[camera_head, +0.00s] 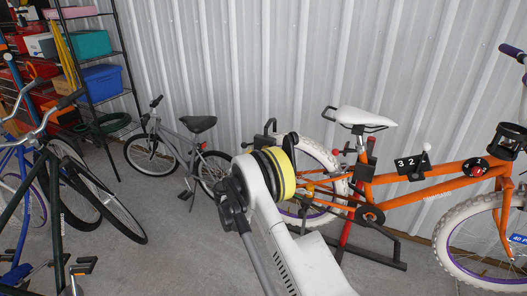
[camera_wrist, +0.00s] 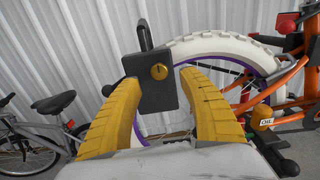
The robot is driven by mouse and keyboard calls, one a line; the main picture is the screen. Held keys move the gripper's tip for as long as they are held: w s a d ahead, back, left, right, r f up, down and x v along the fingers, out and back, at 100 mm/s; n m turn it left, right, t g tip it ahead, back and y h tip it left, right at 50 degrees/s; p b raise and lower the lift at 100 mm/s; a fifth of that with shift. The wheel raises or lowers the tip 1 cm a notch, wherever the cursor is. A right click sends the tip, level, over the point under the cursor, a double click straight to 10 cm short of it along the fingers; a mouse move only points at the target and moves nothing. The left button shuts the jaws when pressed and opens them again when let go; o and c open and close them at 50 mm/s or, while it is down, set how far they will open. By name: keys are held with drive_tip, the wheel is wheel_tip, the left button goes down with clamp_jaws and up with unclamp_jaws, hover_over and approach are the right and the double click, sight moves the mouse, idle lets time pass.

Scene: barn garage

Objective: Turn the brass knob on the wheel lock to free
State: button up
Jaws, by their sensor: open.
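The wheel lock is a dark grey box (camera_wrist: 151,96) with a black shackle, hanging at the white tyre of the orange bike's rear wheel in the wrist view. Its round brass knob (camera_wrist: 159,72) faces me, with a small dark mark; I cannot read its setting. My gripper (camera_wrist: 160,79) is open, its yellow fingers apart on either side of the lock's front. The knob shows between and just above the fingertips; I see no grip on it. In the head view, part of the lock (camera_head: 262,139) shows behind my arm; its knob and my fingertips are hidden.
The orange bike (camera_head: 405,186) stands on a dark stand by the corrugated wall, with a white saddle (camera_head: 360,117) and a number plate (camera_head: 411,165). A grey bike (camera_head: 183,150) is further left. More bikes and a shelf rack fill the left. Floor between is clear.

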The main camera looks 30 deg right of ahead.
drive_tip(key=b+x, duration=0.1)
drive_tip(key=x, duration=0.5)
drive_tip(key=shift+w+d+b, duration=0.2)
drive_tip(key=shift+w+b, duration=0.05)
drive_tip(key=shift+b, duration=0.15)
clamp_jaws()
